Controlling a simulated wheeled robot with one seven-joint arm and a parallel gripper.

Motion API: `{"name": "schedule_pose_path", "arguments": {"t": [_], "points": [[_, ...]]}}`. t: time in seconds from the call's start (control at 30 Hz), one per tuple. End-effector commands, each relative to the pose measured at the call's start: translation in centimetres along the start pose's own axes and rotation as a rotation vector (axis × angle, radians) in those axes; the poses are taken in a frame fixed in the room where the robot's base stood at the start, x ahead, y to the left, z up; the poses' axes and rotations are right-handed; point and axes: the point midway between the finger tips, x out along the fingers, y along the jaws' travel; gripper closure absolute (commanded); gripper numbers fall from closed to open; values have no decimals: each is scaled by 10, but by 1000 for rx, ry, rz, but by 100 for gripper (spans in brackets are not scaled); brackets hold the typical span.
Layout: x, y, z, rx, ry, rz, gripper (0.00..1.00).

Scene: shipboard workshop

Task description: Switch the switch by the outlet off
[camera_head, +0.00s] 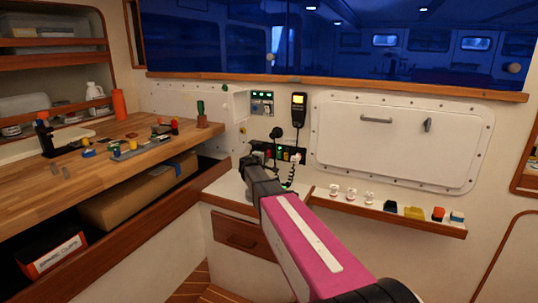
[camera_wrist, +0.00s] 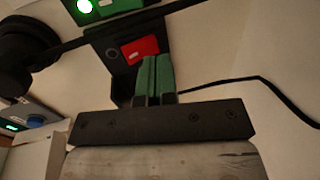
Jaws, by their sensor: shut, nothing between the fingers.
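A red rocker switch (camera_wrist: 140,50) sits on a black panel in the wrist view, beside a small round socket-like hole (camera_wrist: 112,53). I cannot tell whether the rocker is on or off. My gripper (camera_wrist: 151,62) is shut and empty, its green fingers pressed together. Its tips overlap the right edge of the red switch in the picture; I cannot tell whether they touch it. A green-lit switch (camera_wrist: 86,7) shows at the top edge. In the head view, the row of small coloured switches (camera_head: 286,156) is on the wall just beyond my gripper, partly hidden by it.
A black round plug-like part (camera_wrist: 25,45) and dark cables lie close to the panel. A handset (camera_head: 299,104) hangs above with its cord. The wooden workbench (camera_head: 90,165) at left holds tools.

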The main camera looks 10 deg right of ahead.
Motion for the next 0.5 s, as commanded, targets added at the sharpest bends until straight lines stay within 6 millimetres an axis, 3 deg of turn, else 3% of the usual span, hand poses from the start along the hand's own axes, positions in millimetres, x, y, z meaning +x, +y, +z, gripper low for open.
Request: {"name": "schedule_pose_path", "arguments": {"t": [0.5], "points": [[-37, 0, 1, 0, 0, 0, 100]]}}
